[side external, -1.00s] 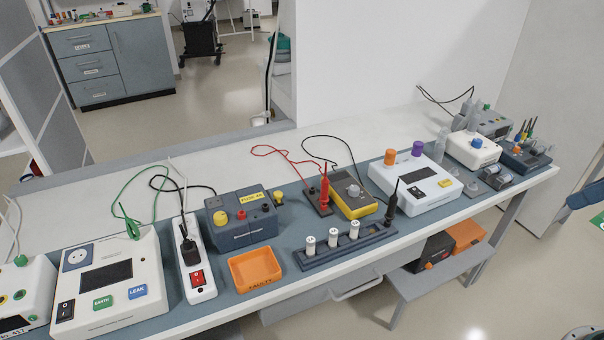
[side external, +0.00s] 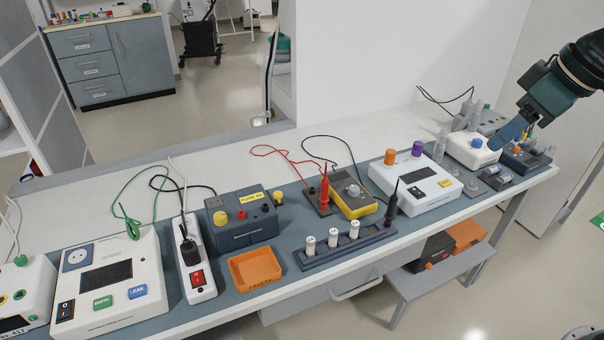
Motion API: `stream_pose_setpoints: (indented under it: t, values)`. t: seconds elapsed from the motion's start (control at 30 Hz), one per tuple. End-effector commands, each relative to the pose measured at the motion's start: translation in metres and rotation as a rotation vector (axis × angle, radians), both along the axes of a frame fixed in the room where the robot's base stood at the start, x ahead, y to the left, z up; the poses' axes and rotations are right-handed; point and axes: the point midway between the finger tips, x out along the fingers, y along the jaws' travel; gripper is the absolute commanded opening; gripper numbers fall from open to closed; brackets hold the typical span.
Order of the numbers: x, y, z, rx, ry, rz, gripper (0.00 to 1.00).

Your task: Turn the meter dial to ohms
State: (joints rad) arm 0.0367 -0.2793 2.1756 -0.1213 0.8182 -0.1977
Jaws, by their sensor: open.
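The yellow meter (side external: 366,208) lies on the blue-grey bench mat near the middle, with a grey round dial (side external: 353,190) on its dark face. The dial's markings are too small to read. A red probe (side external: 324,190) stands upright beside the meter's left side, and a black probe (side external: 391,203) stands to its right. My gripper (side external: 498,143) is open at the upper right, pointing down and left. Its blue fingers appear over or in front of the white box with the blue knob, well to the right of the meter. I cannot tell the height of the fingertips.
A white unit (side external: 418,184) with orange and purple knobs stands between my gripper and the meter. A rack (side external: 343,248) with white fuses and an orange tray (side external: 255,269) lie in front. A blue-grey box (side external: 242,220) stands left of the meter.

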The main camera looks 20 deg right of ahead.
Motion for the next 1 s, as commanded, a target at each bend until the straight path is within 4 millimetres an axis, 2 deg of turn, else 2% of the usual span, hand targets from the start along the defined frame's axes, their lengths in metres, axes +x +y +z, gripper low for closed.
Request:
stream_pose_setpoints:
  t: [0.03, 0.27, 0.57, 0.87, 1.0]
  values:
    - [0.013, 0.000, -0.003, -0.001, 0.008, 0.019, 0.50]
    - [0.066, 0.003, -0.015, -0.009, 0.024, 0.110, 0.50]
    - [0.134, 0.004, -0.047, -0.010, 0.041, 0.228, 0.50]
    - [0.195, 0.004, -0.095, -0.004, 0.053, 0.345, 0.50]
    - [0.220, 0.004, -0.123, 0.001, 0.056, 0.398, 0.50]
